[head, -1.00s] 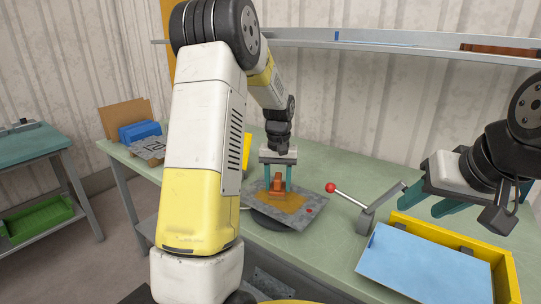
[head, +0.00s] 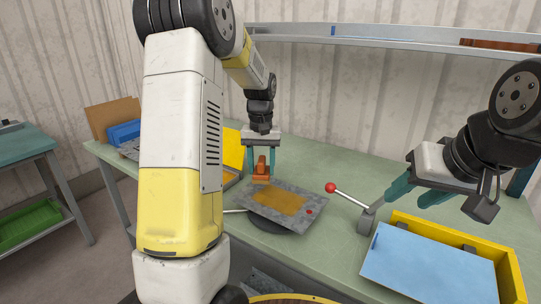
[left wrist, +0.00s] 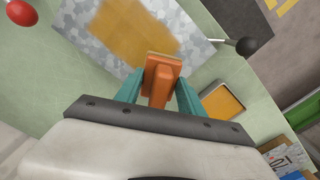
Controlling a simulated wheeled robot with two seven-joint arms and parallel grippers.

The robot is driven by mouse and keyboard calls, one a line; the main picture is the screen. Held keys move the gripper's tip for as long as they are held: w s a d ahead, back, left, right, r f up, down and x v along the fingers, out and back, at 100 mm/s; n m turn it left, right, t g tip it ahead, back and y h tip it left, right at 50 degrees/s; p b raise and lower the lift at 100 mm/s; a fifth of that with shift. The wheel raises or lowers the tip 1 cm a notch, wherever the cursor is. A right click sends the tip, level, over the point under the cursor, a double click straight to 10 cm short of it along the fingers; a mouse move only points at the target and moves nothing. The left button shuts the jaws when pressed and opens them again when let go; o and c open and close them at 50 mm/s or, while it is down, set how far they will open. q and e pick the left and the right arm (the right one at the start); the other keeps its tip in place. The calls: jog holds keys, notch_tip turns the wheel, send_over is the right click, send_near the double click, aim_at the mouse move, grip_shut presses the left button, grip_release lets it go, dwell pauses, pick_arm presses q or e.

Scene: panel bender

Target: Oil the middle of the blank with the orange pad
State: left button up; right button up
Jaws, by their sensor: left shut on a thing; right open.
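The blank (head: 316,200) is a grey mottled sheet on a dark round support, with a brown-yellow oil film (head: 278,199) over its middle and a red dot at its right. The film also shows in the left wrist view (left wrist: 132,30). My left gripper (head: 261,166) is shut on the orange pad (head: 261,172), at the blank's far edge, beyond the film. In the left wrist view, the pad (left wrist: 160,76) overlaps the blank's edge; I cannot tell whether it touches. My right gripper (head: 412,194) is open and empty above the bench at the right.
A small tray with orange contents (left wrist: 223,102) lies beside the blank. A red-knobbed lever (head: 331,188) stands right of the blank, and a black-knobbed lever (left wrist: 246,46) is at its other side. A yellow crate (head: 506,262) with a blue sheet (head: 428,264) is at right.

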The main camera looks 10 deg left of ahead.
aim_at(261, 159)
pick_arm(q)
jog(key=shift+r, duration=1.85)
